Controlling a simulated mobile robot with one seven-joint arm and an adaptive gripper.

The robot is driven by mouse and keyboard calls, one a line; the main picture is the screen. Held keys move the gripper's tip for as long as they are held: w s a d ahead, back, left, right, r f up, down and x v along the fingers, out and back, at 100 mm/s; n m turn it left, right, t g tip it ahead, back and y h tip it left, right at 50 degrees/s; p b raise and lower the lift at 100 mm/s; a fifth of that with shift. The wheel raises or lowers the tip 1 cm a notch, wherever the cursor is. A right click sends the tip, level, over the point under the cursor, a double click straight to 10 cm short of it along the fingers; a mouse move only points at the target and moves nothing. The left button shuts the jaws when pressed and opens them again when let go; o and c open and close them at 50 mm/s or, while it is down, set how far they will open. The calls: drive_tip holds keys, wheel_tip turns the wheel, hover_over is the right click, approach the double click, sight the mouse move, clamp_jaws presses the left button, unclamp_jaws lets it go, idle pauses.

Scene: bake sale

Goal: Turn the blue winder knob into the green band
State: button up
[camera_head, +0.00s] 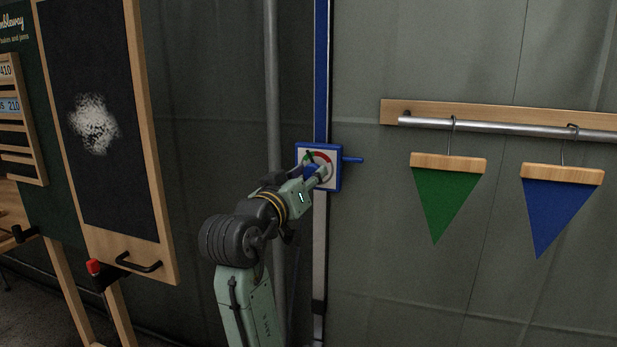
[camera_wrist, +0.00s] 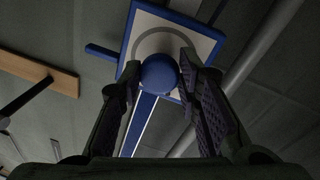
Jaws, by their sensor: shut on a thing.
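The blue winder knob (camera_wrist: 160,73) sits on a square white dial plate (camera_wrist: 143,24) with a blue frame. In the wrist view it lies between the two fingers of my gripper (camera_wrist: 159,76), which are shut on it from both sides. In the head view the dial plate (camera_head: 331,178) is on a blue and white upright, and my gripper (camera_head: 314,176) reaches it from the lower left. A red arc and a small dark green mark show at the plate's upper part. The gripper hides much of the dial, and I cannot tell exactly where the knob's pointer stands.
A blue peg (camera_head: 353,160) sticks out right of the plate. A grey pole (camera_head: 272,90) stands close left of it. A green pennant (camera_head: 443,200) and a blue pennant (camera_head: 560,205) hang from a rail at right. A chalkboard (camera_head: 100,180) stands at left.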

drive_tip(key=o, duration=1.1)
drive_tip(key=shift+s, duration=0.1)
drive_tip(key=v, duration=1.1)
drive_tip(key=shift+s+a, duration=0.15)
drive_tip(key=shift+s, duration=0.25)
